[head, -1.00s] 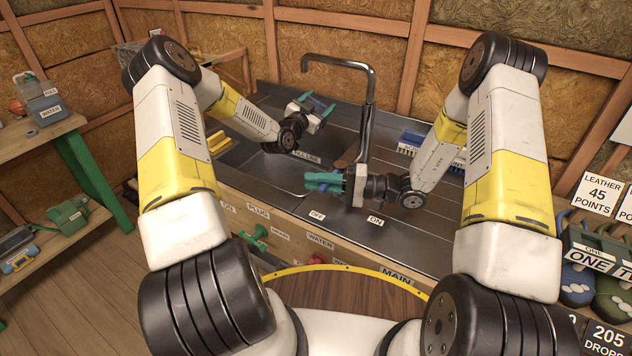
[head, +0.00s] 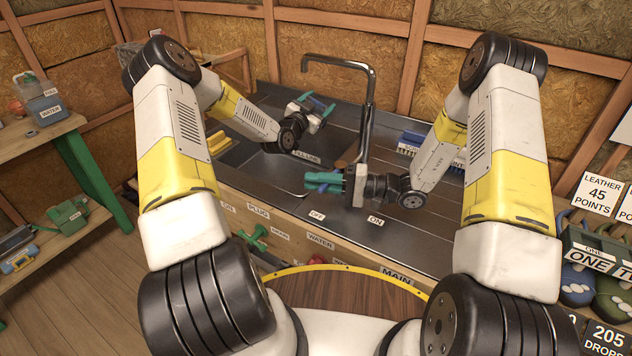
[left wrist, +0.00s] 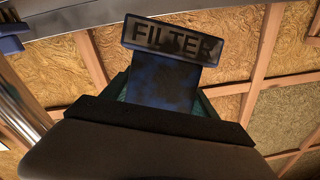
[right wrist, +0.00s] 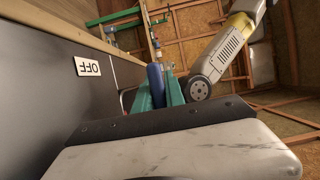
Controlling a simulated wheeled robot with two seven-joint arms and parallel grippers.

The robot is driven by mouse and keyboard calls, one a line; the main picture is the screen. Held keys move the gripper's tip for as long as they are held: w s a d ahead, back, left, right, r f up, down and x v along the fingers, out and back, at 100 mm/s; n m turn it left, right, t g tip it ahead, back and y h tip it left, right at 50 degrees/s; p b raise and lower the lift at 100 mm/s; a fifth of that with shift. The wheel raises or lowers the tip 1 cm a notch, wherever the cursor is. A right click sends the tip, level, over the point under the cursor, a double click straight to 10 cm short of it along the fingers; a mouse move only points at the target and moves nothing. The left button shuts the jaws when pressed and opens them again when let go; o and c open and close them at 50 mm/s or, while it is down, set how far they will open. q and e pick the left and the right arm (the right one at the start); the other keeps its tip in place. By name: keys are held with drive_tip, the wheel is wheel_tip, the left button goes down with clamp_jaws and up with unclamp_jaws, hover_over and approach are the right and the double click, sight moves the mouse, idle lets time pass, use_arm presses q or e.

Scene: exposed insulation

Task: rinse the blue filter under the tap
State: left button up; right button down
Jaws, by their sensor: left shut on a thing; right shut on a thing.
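The blue filter (left wrist: 165,85), dark-smudged and labelled FILTER, is held between the green fingers of my left gripper (head: 318,104). The left gripper is over the back of the sink, left of the tall dark tap (head: 340,62). My right gripper (head: 322,181) is low in front of the tap's column, pointing left, above the OFF label (head: 317,215). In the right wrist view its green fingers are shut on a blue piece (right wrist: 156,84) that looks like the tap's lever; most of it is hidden. I see no water running from the spout.
The dark sink basin (head: 265,165) lies below my left gripper, with a FILL LINE label inside. A blue-and-white brush (head: 412,142) lies on the counter to the right. A yellow item (head: 218,142) sits at the left rim. Labelled valves line the counter's front.

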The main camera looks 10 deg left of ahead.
idle(0.3)
drive_tip(key=shift+s+d+n+g+h, duration=0.1)
drive_tip(key=shift+s+d+n+g, duration=0.15)
drive_tip(key=shift+n+g, duration=0.35)
drive_tip(key=shift+s+d+n+g+h, duration=0.1)
drive_tip(key=shift+d+n+g, duration=0.25)
drive_tip(key=shift+g, duration=0.5)
drive_tip(key=shift+s+d+n+g+h, duration=0.1)
drive_tip(key=shift+s+d+n+g, duration=0.15)
drive_tip(key=shift+n+g, duration=0.35)
drive_tip(key=c, duration=1.4)
unclamp_jaws()
drive_tip(key=shift+m, duration=0.25)
drive_tip(key=shift+w, duration=0.1)
drive_tip(key=v, duration=1.2)
drive_tip(key=shift+f, duration=0.1)
